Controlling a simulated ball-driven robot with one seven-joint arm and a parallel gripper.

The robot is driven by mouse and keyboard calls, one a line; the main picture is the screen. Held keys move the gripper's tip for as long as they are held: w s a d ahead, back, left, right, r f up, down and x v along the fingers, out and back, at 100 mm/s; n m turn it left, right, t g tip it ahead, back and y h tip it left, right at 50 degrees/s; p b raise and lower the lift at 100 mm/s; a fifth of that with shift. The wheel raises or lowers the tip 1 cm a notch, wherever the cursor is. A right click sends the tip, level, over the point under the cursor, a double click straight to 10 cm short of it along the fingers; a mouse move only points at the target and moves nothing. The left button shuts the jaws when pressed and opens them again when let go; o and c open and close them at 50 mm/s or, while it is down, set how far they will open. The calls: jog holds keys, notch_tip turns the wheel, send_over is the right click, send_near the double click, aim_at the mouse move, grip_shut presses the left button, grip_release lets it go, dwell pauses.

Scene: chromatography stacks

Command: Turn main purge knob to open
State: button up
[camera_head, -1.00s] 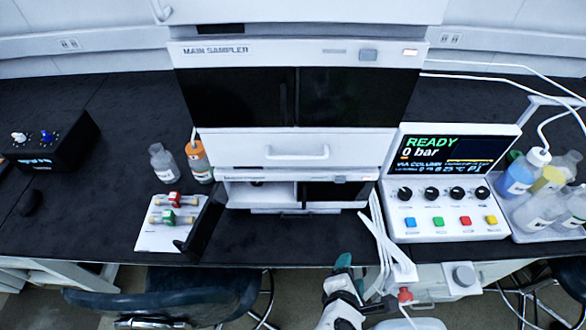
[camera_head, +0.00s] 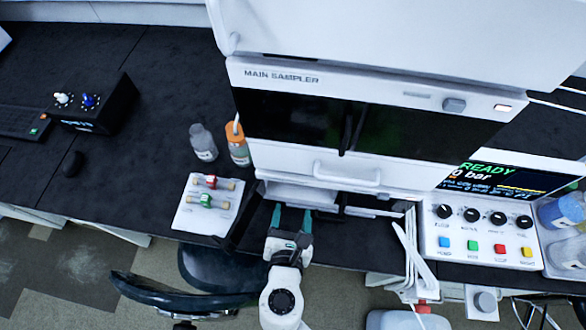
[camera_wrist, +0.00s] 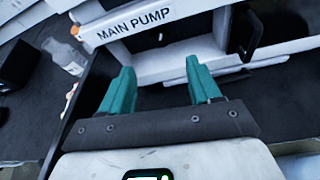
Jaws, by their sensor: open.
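The main pump (camera_head: 300,192) is the low white unit under the main sampler, and its lettered front (camera_wrist: 132,25) shows in the wrist view. Its dark left door (camera_head: 238,222) stands swung out toward me. I cannot make out the purge knob in either current view. My gripper (camera_head: 291,217) is open and empty in front of the pump, to the right of that door. In the wrist view its two teal fingers (camera_wrist: 160,72) are apart below the pump's lettering, with the white lower part of the pump beyond them.
A black handle (camera_wrist: 247,35) shows at the upper right in the wrist view. A white tray (camera_head: 188,217) with a red and a green fitting lies left of the door. Two bottles stand behind it. White tubing (camera_head: 408,245) and a control panel (camera_head: 475,258) are at right.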

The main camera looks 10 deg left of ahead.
jog(key=b+x, duration=0.5)
jog(key=x, duration=0.5)
jog(key=shift+w+f+b, duration=0.15)
jog(key=shift+w+b, duration=0.2)
jog(key=shift+b, duration=0.05)
jog(key=shift+c, duration=0.4)
jog(key=c, duration=1)
jog(key=shift+o, duration=0.2)
